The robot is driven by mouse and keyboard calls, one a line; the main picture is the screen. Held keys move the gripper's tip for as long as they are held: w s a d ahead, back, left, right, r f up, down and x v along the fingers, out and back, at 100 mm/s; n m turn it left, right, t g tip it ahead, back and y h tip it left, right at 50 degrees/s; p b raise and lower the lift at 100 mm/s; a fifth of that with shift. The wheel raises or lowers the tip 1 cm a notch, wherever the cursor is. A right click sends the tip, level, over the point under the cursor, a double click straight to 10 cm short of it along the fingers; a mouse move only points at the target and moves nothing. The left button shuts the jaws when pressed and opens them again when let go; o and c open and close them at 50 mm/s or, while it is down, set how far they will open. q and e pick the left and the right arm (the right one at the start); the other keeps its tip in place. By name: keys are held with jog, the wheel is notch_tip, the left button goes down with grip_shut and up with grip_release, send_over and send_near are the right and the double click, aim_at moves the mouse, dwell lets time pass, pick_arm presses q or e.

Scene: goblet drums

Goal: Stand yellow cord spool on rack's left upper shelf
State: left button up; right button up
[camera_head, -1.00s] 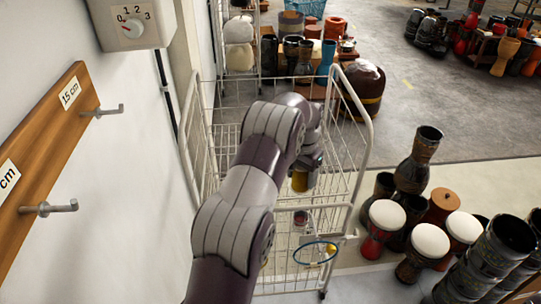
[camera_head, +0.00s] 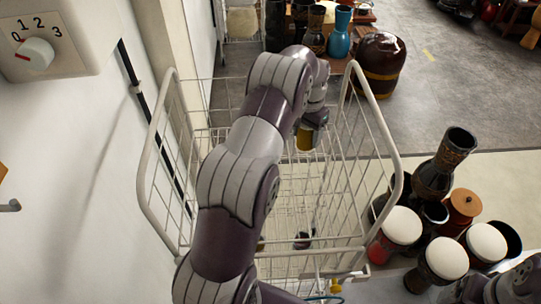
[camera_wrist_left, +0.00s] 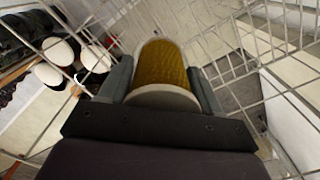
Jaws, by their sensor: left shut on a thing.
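The yellow cord spool (camera_head: 305,138) is held by my left gripper (camera_head: 312,124) over the far part of the white wire rack (camera_head: 150,165). In the left wrist view the spool (camera_wrist_left: 160,65) sits between the two dark fingers of the left gripper (camera_wrist_left: 162,84), with pale end discs and yellow winding. Rack wires show around and behind it there. I cannot tell whether the spool touches a shelf. My left arm covers much of the rack's left side in the head view. My right gripper is not in view.
A small dark object (camera_head: 303,240) lies low inside the rack. The wall with a dial box (camera_head: 45,48) is close on the left. Several drums, including a white-topped one (camera_head: 443,259), stand right of the rack. A large brown drum (camera_head: 381,65) stands beyond it.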

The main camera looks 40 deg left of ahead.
aim_at(299, 146)
pick_arm(q)
jog(key=shift+s+a+f+b, duration=0.3)
jog(key=shift+s+f+b, duration=0.15)
jog(key=shift+f+b, duration=0.15)
jog(key=shift+s+a+f+b, duration=0.3)
jog(key=shift+s+f+b, duration=0.2)
jog(key=shift+b, duration=0.1)
jog(key=s+a+f+p, duration=0.1)
jog(key=s+a, duration=0.1)
jog(key=s+a+f+p, duration=0.1)
jog(key=s+a+p, duration=0.1)
jog(key=s, duration=0.1)
jog(key=s+a+f+p, duration=0.1)
jog(key=s+a+p, duration=0.1)
jog(key=shift+s+f, duration=0.25)
jog(key=shift+f, duration=0.05)
jog(key=f, duration=0.1)
jog(key=f+p, duration=0.2)
jog(key=shift+d+f, duration=0.25)
jog(key=shift+f, duration=0.05)
jog(key=shift+s+f, duration=0.1)
jog(key=shift+s, duration=0.05)
jog(key=shift+f, duration=0.1)
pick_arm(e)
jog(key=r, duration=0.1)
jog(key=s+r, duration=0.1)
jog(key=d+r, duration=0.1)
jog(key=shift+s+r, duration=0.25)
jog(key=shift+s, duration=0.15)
